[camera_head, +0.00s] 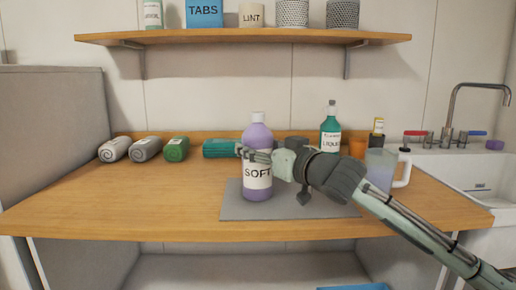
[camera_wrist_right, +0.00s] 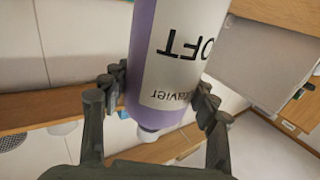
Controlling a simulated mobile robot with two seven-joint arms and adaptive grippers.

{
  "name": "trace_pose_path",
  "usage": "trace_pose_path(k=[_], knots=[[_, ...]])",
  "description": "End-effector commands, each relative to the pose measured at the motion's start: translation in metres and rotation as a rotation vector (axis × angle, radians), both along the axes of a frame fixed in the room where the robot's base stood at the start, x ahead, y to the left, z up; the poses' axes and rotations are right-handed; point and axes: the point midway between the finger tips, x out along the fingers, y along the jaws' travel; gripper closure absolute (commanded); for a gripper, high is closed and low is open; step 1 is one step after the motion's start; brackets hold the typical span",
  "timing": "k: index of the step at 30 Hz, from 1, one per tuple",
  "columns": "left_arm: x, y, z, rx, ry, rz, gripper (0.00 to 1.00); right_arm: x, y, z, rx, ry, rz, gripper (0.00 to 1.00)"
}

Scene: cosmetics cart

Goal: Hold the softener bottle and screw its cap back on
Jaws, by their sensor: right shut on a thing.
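The purple softener bottle (camera_head: 258,187) is upright over the grey mat (camera_head: 300,212), its label reading SOFT. Its white neck is at the top, with no purple cap on it. My right gripper (camera_head: 256,155) is shut around the upper body of the bottle, coming from the right. In the right wrist view the bottle (camera_wrist_right: 172,60) appears upside down between the fingers of my right gripper (camera_wrist_right: 162,97). A small purple piece (camera_head: 494,144), possibly the cap, lies by the sink at far right. My left gripper is not in view.
Rolled towels (camera_head: 146,149) lie at the back left of the wooden counter (camera_head: 110,205). A green bottle (camera_head: 330,132) and a clear jug (camera_head: 381,168) stand right of the softener. A shelf (camera_head: 240,38) hangs above. The counter's left front is clear.

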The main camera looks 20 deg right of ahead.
Motion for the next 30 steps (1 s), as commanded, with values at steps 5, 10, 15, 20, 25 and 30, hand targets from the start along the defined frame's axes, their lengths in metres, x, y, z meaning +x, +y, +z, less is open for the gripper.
trace_pose_path(k=[5, 10, 15, 20, 25, 30], knots=[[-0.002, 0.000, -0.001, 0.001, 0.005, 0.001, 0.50, 0.000, 0.000, 0.002, 0.000, -0.004, 0.000, 1.00], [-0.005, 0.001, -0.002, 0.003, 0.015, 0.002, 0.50, 0.000, 0.000, -0.001, 0.000, -0.001, 0.000, 0.33], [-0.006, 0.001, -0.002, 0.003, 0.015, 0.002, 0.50, 0.000, 0.000, -0.002, 0.000, -0.001, 0.000, 0.20], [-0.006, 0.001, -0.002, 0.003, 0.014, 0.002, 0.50, 0.000, 0.000, -0.001, 0.000, -0.001, 0.000, 0.20], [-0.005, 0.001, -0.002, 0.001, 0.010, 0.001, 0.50, -0.002, -0.001, 0.002, -0.001, -0.001, 0.000, 0.20], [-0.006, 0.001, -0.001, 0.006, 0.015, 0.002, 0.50, -0.027, -0.009, -0.002, -0.004, 0.000, 0.000, 0.20]])
